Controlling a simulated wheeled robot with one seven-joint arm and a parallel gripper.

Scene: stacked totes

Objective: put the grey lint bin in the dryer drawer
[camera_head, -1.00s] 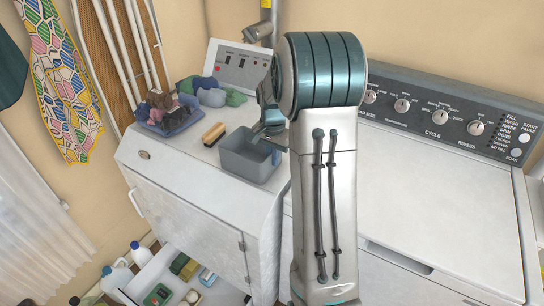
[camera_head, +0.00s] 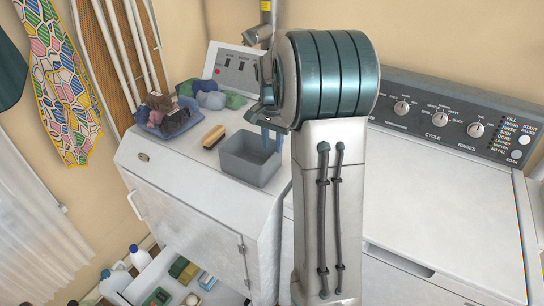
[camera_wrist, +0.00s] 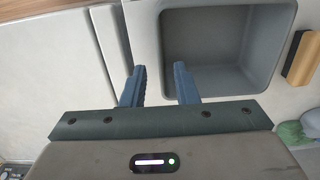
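The grey lint bin (camera_head: 250,173) stands upright and looks empty on top of the white dryer, near its front right edge. My gripper (camera_head: 272,139) points down at the bin's back right side, with its blue fingers apart. In the wrist view, the open fingers of my gripper (camera_wrist: 160,68) lie on either side of the line of one wall of the bin (camera_wrist: 146,35). Nothing is seen clamped between them, and I cannot tell whether they touch the bin. The open dryer drawer (camera_head: 222,288) is low at the front, partly cut off by the picture's bottom edge.
A wooden-backed brush (camera_head: 214,136) lies left of the bin. A blue tray (camera_head: 163,129) of dark lint or cloth and several coloured cloth bundles (camera_head: 211,98) lie farther back. Boxes (camera_head: 184,270) sit in the drawer. Bottles (camera_head: 139,256) stand beside it. A washer (camera_head: 445,220) stands right.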

